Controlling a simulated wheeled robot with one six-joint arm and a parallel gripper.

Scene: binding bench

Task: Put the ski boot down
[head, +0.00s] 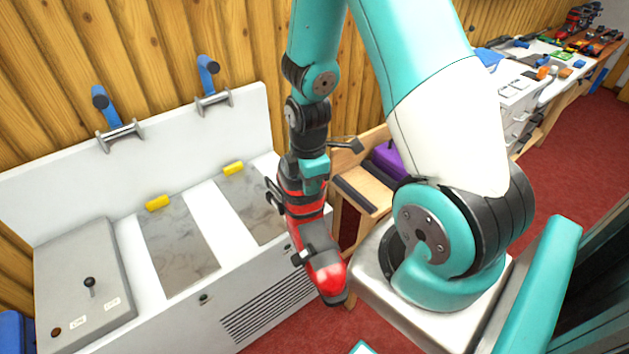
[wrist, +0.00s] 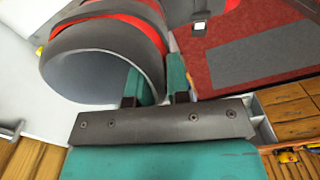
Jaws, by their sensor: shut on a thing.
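A red and black ski boot (head: 324,270) hangs upright from my gripper (head: 314,180) in the head view, with its red toe pointing down and toward the viewer. It is in the air at the front right edge of the white bench. In the wrist view my gripper (wrist: 160,88) is shut on the boot's cuff rim, and the open grey cuff (wrist: 105,62) shows beside the fingers. The boot's sole is mostly hidden.
The white bench (head: 268,110) has two grey plates (head: 180,250), yellow blocks, blue-handled clamps (head: 118,122) and a grey control box (head: 85,285). A wooden stand (head: 362,185) with a purple item is behind my arm. Red carpet (head: 560,160) lies open at right.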

